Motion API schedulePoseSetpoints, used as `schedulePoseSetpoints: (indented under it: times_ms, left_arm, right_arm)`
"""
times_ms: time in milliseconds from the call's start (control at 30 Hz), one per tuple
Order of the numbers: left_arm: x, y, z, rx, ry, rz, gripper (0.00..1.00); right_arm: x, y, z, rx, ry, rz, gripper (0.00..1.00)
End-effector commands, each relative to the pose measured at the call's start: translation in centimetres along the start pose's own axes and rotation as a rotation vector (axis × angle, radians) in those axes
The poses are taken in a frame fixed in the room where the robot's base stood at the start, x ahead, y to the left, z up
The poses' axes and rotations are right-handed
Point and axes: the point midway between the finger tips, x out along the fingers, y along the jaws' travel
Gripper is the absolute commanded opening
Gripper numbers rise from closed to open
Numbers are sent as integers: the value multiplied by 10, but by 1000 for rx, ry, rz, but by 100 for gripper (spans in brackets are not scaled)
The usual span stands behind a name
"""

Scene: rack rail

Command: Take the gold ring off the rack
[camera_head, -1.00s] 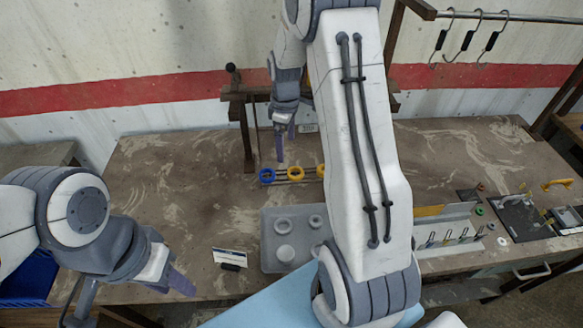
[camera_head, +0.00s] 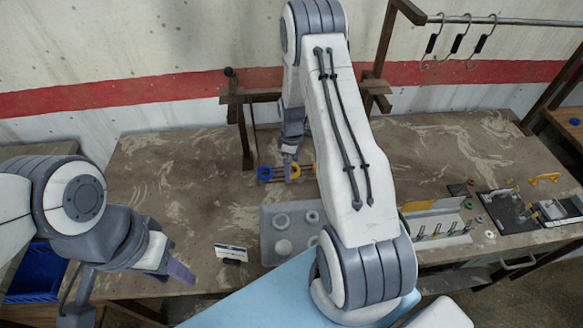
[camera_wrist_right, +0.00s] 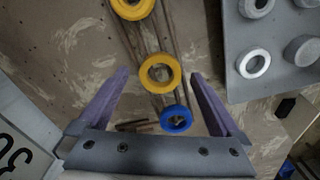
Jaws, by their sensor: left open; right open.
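The rack is a set of thin parallel rails (camera_wrist_right: 177,38) on the table. In the right wrist view, two gold-yellow rings sit along it, one in the middle (camera_wrist_right: 147,80) and one at the top edge (camera_wrist_right: 132,8), with a blue ring (camera_wrist_right: 176,129) nearest the gripper base. My right gripper (camera_wrist_right: 160,74) is open. Its fingers lie to either side of the middle gold ring in the picture, and no contact shows. In the head view, the right gripper (camera_head: 290,172) is at the rack beside the blue ring (camera_head: 265,173). My left gripper (camera_head: 181,272) is open and empty, low at the left.
A grey tray (camera_head: 267,240) with several round pieces stands in front of the rack. A small white sign (camera_head: 231,251) is left of it. A wooden post frame (camera_head: 243,130) rises behind the rack. A blue bin (camera_head: 38,275) is at the left. The table's left part is clear.

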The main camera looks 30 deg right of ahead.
Motion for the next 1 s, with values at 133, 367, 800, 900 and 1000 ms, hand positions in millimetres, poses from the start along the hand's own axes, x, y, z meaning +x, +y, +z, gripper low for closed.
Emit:
schedulePoseSetpoints:
  times_ms: [133,367,800,900,1000]
  left_arm:
    - [-1,0,0,0,0,0,41]
    - [-1,0,0,0,-1,0,41]
    - [0,0,0,0,0,0,41]
    - [2,0,0,0,0,0,41]
    - [7,0,0,-1,0,0,41]
  right_arm:
    - [4,0,0,1,1,1,100]
    - [4,0,0,1,1,1,69]
    - [3,1,0,1,1,1,10]
    - [1,1,0,1,1,2,10]
    - [-5,1,0,1,2,4,10]
